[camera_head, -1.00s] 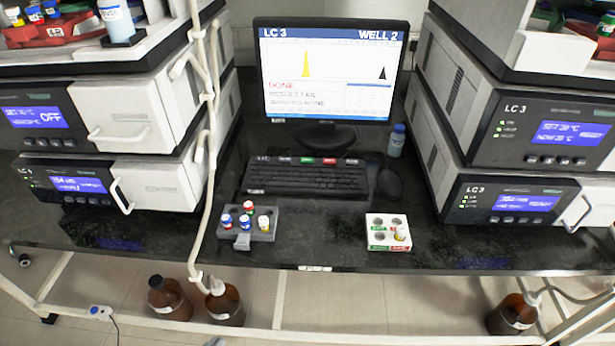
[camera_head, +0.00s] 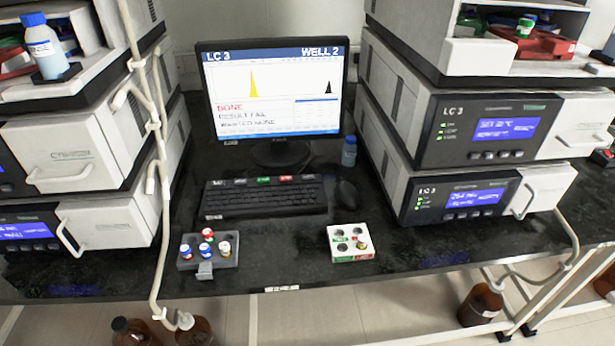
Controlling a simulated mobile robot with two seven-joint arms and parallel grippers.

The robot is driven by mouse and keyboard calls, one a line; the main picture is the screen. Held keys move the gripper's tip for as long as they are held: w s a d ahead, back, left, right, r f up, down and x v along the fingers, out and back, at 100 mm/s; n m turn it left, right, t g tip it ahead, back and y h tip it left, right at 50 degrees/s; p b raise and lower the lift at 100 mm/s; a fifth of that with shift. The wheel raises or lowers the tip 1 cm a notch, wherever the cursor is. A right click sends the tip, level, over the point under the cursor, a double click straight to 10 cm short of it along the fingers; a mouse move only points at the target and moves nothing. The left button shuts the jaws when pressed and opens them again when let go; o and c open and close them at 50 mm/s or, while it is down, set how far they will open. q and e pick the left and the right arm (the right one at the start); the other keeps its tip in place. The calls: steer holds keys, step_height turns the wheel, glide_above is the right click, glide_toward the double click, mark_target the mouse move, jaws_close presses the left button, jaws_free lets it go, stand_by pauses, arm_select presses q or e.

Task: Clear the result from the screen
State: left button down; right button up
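The monitor (camera_head: 275,92) stands at the back of the dark bench. Its screen reads "LC 3", "WELL 2", "DONE", "RESULT FAIL" and a third line that seems to read "WANTED NONE". It shows a yellow peak and a smaller black peak. The black keyboard (camera_head: 264,199) lies in front of it, with a row of labelled keys along its back edge, one green and one red. The mouse (camera_head: 347,194) lies right of the keyboard. Neither of my grippers shows in this view.
A grey rack (camera_head: 224,256) with several capped vials and a white box (camera_head: 349,246) with one vial stand near the bench's front edge. A blue-capped bottle (camera_head: 349,151) stands right of the monitor. Instrument stacks flank both sides. A pale tube (camera_head: 157,200) hangs at left.

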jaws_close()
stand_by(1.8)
